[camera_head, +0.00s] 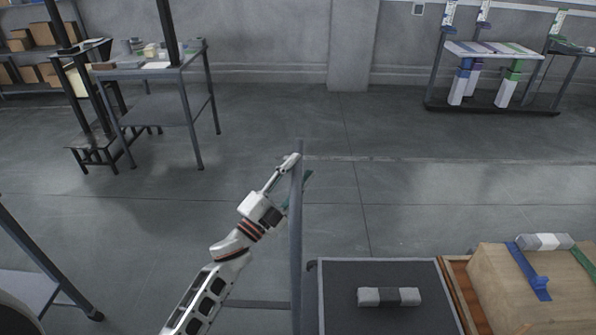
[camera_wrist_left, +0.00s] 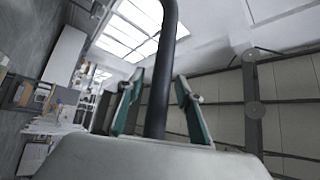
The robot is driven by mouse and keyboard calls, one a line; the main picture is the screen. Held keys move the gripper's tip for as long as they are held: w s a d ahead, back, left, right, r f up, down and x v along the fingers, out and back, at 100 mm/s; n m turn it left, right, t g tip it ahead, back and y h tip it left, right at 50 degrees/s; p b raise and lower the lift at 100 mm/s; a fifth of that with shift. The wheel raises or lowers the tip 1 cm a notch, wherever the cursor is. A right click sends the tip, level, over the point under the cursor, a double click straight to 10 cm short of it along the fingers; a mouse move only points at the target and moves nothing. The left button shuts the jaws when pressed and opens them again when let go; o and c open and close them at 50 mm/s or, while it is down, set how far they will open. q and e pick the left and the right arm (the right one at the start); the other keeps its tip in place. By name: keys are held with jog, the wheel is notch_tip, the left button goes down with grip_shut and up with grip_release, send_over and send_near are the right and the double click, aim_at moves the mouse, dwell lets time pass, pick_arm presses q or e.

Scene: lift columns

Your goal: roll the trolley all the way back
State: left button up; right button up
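The trolley has a dark flat deck (camera_head: 375,275) at the bottom right of the middle in the head view. A thin grey upright handle (camera_head: 297,240) rises at its left side. It shows as a dark curved bar in the left wrist view (camera_wrist_left: 160,90). My left gripper (camera_head: 297,170) is at the upper part of this handle. In the left wrist view the gripper's two teal-padded fingers (camera_wrist_left: 158,105) stand on either side of the bar, with gaps showing, so it looks open around it. My right gripper is not in view.
A grey table (camera_head: 150,72) is at the back left and a rack (camera_head: 495,106) at the back right. The floor between is clear.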

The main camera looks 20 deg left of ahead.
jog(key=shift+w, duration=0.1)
pick_arm(q)
grip_shut()
jog(key=shift+a, duration=0.35)
jog(key=s+a+b, duration=0.1)
jog(key=s+a, duration=0.2)
jog(key=a, duration=0.9)
jog(key=s+a+b, duration=0.2)
jog(key=s+a, duration=0.2)
jog(key=a, duration=0.9)
jog(key=s+a+b, duration=0.1)
jog(key=s+a, duration=0.3)
jog(key=a, duration=0.9)
jog(key=shift+r, duration=0.15)
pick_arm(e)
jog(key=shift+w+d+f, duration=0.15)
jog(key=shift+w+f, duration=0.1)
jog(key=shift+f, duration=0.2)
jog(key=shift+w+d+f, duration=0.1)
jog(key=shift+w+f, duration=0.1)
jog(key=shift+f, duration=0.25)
